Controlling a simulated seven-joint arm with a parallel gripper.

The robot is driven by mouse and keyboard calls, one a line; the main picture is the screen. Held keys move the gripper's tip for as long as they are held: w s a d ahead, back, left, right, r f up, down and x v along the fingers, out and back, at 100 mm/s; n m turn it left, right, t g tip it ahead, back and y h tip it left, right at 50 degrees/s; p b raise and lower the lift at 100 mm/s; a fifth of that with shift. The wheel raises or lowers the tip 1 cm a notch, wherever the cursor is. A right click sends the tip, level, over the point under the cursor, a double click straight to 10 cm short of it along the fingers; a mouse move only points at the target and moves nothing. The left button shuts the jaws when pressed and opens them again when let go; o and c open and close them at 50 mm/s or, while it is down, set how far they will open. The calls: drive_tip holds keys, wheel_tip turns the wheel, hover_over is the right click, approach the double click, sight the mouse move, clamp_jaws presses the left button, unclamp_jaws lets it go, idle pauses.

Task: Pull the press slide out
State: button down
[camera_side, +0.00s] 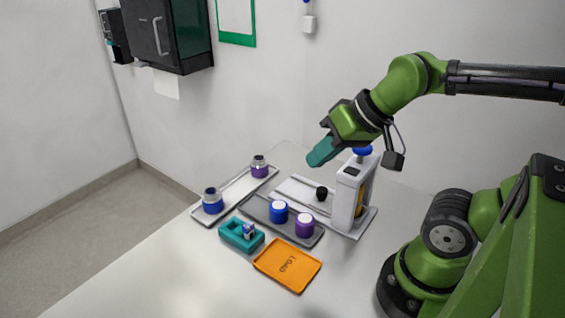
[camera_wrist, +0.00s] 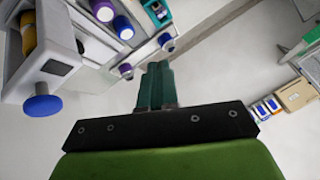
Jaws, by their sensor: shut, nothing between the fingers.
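The white press (camera_side: 349,197) stands upright on its base at the right of the table, with a blue knob (camera_side: 362,150) on top. A pale flat slide (camera_side: 297,191) lies at its left, with a black knob (camera_side: 321,193) near the press. My gripper (camera_side: 318,158), with teal fingers, is shut and empty. It is in the air above and behind the slide, apart from the press. In the wrist view my fingers (camera_wrist: 157,72) are closed together, and the press (camera_wrist: 40,60) with its blue knob (camera_wrist: 42,100) is at the upper left.
A grey tray (camera_side: 254,207) holds a blue and a purple container in front of the slide. A pale tray (camera_side: 236,192) with two jars is farther left. A teal holder (camera_side: 238,243) and an orange tray (camera_side: 287,266) lie in front. The table's near left is clear.

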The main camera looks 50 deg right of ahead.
drive_tip(key=c, duration=1.7)
unclamp_jaws()
drive_tip(key=o, duration=0.9)
drive_tip(key=w+d+g, duration=0.1)
drive_tip(key=w+d+f+m, duration=0.1)
drive_tip(key=w+d, duration=0.1)
drive_tip(key=w+d+f+m+g+h, duration=0.1)
drive_tip(key=d, duration=0.1)
drive_tip(key=shift+w+d+f+g, duration=0.15)
drive_tip(key=shift+w+g, duration=0.15)
drive_tip(key=shift+w, duration=0.05)
drive_tip(key=m+g, duration=0.1)
drive_tip(key=g, duration=0.2)
hover_over(322, 189)
drive_tip(key=w+a, duration=0.2)
drive_tip(key=a, duration=0.1)
wheel_tip(322, 189, down, 2)
drive_tip(key=shift+w+d+f+m+g+y, duration=1.15)
drive_tip(key=shift+d+g, duration=1.25)
drive_tip(key=shift+d, duration=1.55)
drive_tip(key=x, duration=1.5)
drive_tip(key=shift+a+f, duration=0.1)
drive_tip(key=shift+f, duration=0.2)
drive_tip(key=shift+w, duration=0.1)
clamp_jaws()
